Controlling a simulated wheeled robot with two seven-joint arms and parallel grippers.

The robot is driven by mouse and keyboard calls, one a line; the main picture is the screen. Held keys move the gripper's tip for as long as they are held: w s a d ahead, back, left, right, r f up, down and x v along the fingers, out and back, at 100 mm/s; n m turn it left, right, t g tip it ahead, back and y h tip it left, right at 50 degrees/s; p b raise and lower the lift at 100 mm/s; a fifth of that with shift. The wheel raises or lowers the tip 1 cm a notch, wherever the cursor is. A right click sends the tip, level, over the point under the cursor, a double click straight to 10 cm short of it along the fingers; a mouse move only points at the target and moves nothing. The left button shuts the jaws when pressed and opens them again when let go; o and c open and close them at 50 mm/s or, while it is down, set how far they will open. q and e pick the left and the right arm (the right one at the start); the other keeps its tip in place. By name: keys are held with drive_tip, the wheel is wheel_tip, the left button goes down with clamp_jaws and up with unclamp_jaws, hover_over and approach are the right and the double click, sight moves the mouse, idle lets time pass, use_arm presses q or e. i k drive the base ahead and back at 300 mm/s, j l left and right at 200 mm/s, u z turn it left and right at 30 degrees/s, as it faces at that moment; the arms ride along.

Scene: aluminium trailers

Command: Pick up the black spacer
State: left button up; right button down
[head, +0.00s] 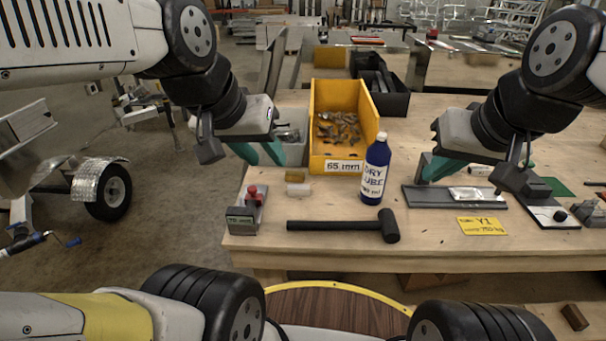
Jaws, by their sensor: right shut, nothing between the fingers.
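I cannot clearly make out a black spacer. A small dark round piece (560,216) lies on a pale, dark-edged plate at the right of the bench, but I cannot tell if it is the spacer. My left gripper (268,161) has teal fingers standing apart, empty, over the bench's left part beside the yellow bin. My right gripper (428,178) is shut and empty, just above or at the left end of a grey rail (415,198); contact cannot be told. Its wrist hides part of the bench behind.
The wooden bench (340,250) holds a yellow bin (343,152) of small parts, a blue bottle (375,175), a black mallet (389,226), a gauge block with red knob (244,220) and a yellow card (482,226). A black bin (392,103) stands behind.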

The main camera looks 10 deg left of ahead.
sight(251, 203)
drive_tip(key=j+u, duration=0.1)
drive_tip(key=u, duration=0.7)
drive_tip(key=k+j, duration=0.05)
